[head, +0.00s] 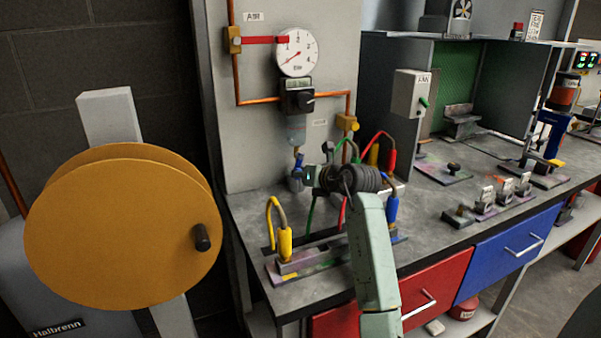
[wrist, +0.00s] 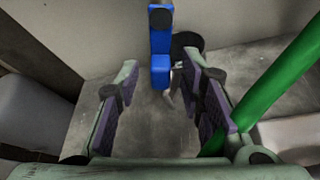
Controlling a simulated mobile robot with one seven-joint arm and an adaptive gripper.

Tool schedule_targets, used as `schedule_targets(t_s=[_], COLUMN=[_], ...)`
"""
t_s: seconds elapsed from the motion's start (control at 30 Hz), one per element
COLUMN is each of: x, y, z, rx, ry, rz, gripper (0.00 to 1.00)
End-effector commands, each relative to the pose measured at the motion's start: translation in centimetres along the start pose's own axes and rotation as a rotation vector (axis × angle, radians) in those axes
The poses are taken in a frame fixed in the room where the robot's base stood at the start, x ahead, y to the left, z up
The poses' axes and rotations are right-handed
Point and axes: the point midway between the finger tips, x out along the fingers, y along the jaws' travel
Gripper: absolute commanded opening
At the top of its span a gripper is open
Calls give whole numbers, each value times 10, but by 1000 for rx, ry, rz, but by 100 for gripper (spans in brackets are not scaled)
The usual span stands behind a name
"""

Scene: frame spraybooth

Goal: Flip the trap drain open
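The trap drain is a small blue lever (head: 298,160) under the clear trap bowl (head: 296,130) below the gauge. In the wrist view the blue lever (wrist: 160,62) hangs straight down, ahead of the fingertips and roughly midway between them. My gripper (head: 303,178) is at the lower end of the trap, close to the lever; the arm partly hides this area. In the wrist view my gripper (wrist: 162,90) is open, with a purple-padded finger on each side and nothing between the pads. Contact with the lever cannot be made out.
A green hose (wrist: 290,85) runs close by the right finger in the wrist view. Colored hose connectors, such as a yellow one (head: 285,243) and a blue one (head: 392,207), stand around my arm on the bench. A large orange reel (head: 120,230) is at left.

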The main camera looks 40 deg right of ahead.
Motion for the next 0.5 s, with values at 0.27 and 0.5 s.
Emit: schedule_targets(t_s=[0.27, 0.5], x=[1, 1], y=[0, 0], z=[0, 0], rx=[0, 0], ry=[0, 0], rz=[0, 0], gripper=[34, 18])
